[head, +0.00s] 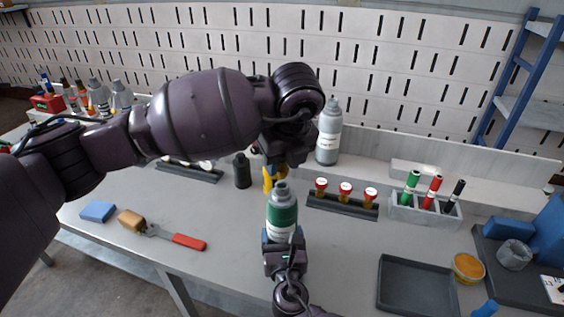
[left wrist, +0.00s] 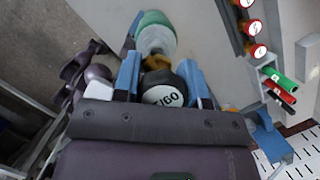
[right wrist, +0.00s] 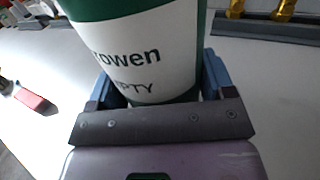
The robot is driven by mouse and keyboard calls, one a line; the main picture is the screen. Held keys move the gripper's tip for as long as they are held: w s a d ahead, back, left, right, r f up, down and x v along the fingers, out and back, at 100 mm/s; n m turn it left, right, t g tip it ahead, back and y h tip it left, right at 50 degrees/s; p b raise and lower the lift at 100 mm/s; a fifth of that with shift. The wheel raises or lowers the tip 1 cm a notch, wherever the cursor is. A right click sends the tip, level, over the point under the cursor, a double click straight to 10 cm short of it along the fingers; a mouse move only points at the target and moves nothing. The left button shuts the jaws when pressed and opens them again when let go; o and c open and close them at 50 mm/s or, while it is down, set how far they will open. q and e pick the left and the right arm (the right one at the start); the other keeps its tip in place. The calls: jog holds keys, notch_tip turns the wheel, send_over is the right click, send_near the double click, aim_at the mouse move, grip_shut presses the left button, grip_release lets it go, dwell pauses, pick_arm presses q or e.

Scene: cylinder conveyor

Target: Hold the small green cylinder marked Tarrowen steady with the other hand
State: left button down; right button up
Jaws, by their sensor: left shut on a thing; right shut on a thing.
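The small green cylinder (head: 282,214) with a white band and grey neck stands upright in my right gripper (head: 283,243). In the right wrist view, its label (right wrist: 140,60) shows "rowen" and "PTY", and blue fingers close on its lower part. My left gripper (left wrist: 158,85) points down above it, shut on a yellow-bodied fitting (head: 268,178) with a black round top (left wrist: 163,88) reading "UGO". The fitting is close to the cylinder's neck; I cannot tell whether they touch. The green cylinder also shows beyond the fitting in the left wrist view (left wrist: 155,35).
A black rack (head: 342,206) holds three red-topped fittings. A grey cylinder (head: 329,135) and a small dark bottle (head: 242,171) stand behind. Right are a marker holder (head: 424,211) and an empty dark tray (head: 417,288). A red-handled tool (head: 188,242), brown block and blue sponge lie left.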

pick_arm(q)
jog(key=shift+r, duration=0.1)
jog(key=shift+r, duration=3.7)
pick_arm(e)
jog(key=o, duration=1)
jog(key=s, duration=0.8)
jog(key=s+d, duration=0.1)
jog(key=s, duration=0.2)
jog(key=shift+s+d, duration=0.1)
jog(key=shift+s, duration=0.3)
pick_arm(q)
jog(key=shift+r+p, duration=1.45)
jog(key=shift+r, duration=1.1)
pick_arm(e)
jog(key=shift+t, duration=0.4)
jog(key=r, duration=0.5)
jog(key=shift+w+r, duration=0.3)
jog(key=shift+w, duration=0.05)
pick_arm(q)
jog(key=shift+f, duration=0.15)
